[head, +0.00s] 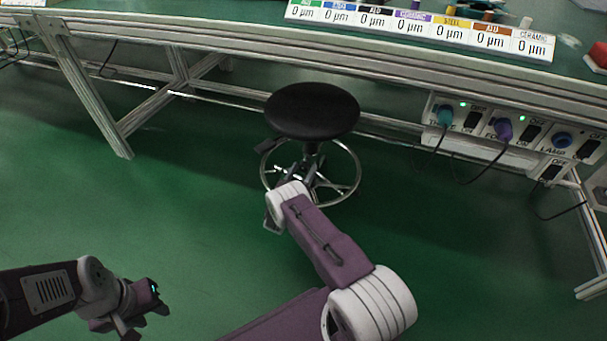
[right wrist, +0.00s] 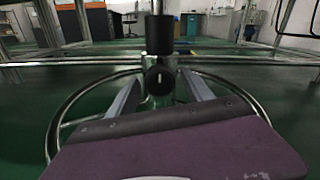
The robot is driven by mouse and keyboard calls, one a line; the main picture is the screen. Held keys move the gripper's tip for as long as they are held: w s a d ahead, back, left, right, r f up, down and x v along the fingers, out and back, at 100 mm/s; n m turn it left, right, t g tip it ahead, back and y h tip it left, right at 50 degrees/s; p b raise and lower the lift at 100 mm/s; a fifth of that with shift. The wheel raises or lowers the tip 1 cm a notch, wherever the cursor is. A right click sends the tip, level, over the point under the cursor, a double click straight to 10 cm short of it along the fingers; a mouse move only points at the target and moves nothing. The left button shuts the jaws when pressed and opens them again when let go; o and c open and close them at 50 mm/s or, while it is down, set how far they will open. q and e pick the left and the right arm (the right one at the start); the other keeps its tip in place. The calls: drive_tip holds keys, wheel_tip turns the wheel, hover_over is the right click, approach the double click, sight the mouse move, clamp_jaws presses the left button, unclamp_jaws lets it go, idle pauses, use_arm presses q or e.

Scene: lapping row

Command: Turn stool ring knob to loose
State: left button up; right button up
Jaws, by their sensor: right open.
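The stool has a round black seat (head: 312,110) in the middle of the head view, in front of the bench. Its chrome foot ring (head: 352,188) shows below, partly hidden by my right arm. In the right wrist view the dark round ring knob (right wrist: 159,81) sits on the stool's column, with a pale upright mark on its face. My right gripper (right wrist: 160,88) is open, its two fingers at the left and right of the knob; I cannot tell whether they touch it. My left gripper (head: 145,308) is low at the left of the head view, away from the stool; its jaws are unclear.
A workbench (head: 200,38) runs across the back, with a row of labelled signs (head: 410,26) on top. A switch panel (head: 510,135) with plugs and hanging cables is under its right side. The green floor (head: 150,210) left of the stool is clear.

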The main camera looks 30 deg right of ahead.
drive_tip(key=shift+w+d, duration=0.35)
drive_tip(key=shift+d, duration=0.05)
clamp_jaws()
